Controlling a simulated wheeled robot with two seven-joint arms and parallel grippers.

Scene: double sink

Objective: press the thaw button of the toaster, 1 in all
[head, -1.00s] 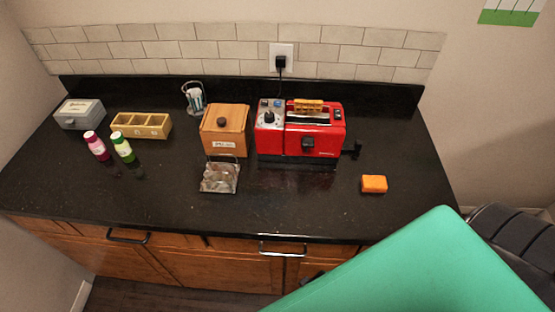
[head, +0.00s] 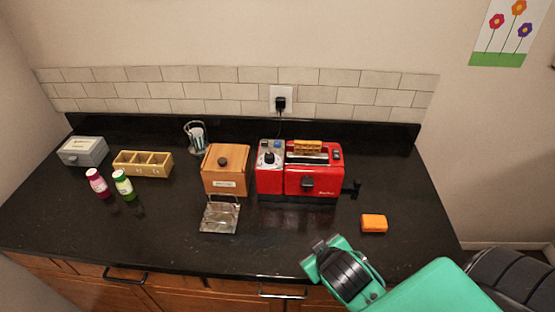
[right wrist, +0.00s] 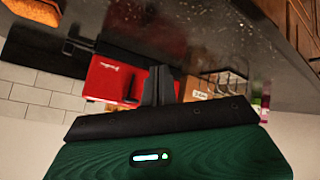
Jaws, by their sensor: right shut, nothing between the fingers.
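The red toaster (head: 313,179) stands at the back of the dark counter, with toast (head: 307,147) showing in its slot. Its left panel (head: 270,155) carries a black knob and small buttons, one of them blue; I cannot read which is thaw. In the right wrist view the toaster (right wrist: 108,78) appears upside down beyond my fingers. My right gripper (right wrist: 158,86) is shut and empty, apart from the toaster. In the head view my green and black right arm is in front of the counter; its fingertips are not clear there. My left gripper is not in view.
A wooden box (head: 225,172) stands close left of the toaster, with a wire rack (head: 220,215) in front. An orange sponge-like block (head: 373,223) lies at right. Bottles (head: 97,184), a divided tray (head: 143,164) and a grey box (head: 83,151) are at left. Counter before the toaster is clear.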

